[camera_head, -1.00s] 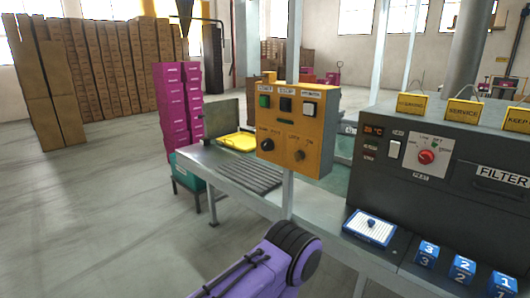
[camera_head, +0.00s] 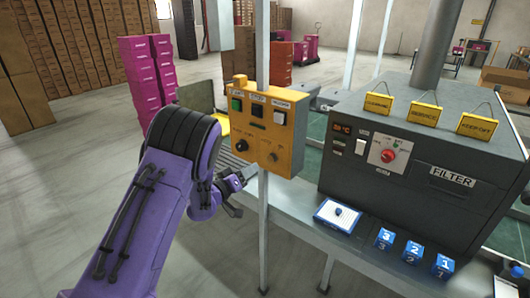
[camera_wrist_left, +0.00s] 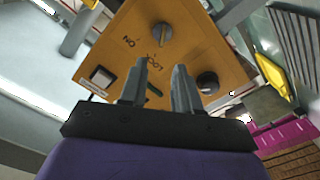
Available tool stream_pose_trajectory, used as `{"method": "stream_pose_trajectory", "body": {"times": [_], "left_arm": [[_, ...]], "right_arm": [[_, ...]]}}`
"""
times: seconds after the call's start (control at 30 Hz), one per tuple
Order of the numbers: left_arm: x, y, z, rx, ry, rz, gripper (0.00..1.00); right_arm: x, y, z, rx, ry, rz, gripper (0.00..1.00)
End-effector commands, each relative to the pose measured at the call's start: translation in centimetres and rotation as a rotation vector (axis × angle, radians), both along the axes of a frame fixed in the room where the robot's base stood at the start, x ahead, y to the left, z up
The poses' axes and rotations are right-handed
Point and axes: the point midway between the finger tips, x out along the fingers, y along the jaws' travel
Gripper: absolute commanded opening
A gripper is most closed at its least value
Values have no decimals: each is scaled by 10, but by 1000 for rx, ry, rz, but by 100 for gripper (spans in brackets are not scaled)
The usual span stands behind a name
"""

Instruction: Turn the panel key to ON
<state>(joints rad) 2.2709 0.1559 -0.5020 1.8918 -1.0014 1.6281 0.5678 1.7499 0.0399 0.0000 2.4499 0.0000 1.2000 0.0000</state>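The orange control panel (camera_head: 252,158) is on a post, with green, black and white buttons along its top. The grey key switch (camera_head: 273,157) is at its lower right, beside a black knob (camera_head: 241,146). In the left wrist view the key switch (camera_wrist_left: 162,33) lies beyond the fingertips, near the lettering ON, and its grip bar runs roughly up and down the picture. The black knob (camera_wrist_left: 208,82) is just right of the fingers. My left gripper (camera_head: 246,190) is below and in front of the panel. Its fingers (camera_wrist_left: 158,72) are apart and empty. My right gripper is out of view.
A dark filter machine (camera_head: 345,165) with a red knob stands right of the panel. A white-and-blue tray (camera_head: 325,221) and several blue numbered blocks (camera_head: 413,253) lie before it. Magenta boxes (camera_head: 137,80) stand behind my left arm.

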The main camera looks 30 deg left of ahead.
Motion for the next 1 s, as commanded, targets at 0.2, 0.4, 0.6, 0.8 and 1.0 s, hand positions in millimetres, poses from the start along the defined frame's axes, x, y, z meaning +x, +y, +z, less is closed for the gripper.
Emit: {"method": "stream_pose_trajectory", "body": {"times": [0.2, 0.4, 0.6, 0.8, 1.0], "left_arm": [[49, -5, 2, 2, 1, -1, 32], [82, -7, 0, 1, 3, 0, 32], [90, -8, -3, 0, 4, 2, 32], [90, -8, -3, 0, 3, 3, 16], [90, -8, -2, 0, 3, 3, 0]], "right_arm": [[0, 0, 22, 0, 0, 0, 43], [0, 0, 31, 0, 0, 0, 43], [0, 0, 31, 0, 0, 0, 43], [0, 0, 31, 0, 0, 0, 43], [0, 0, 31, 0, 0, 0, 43]]}}
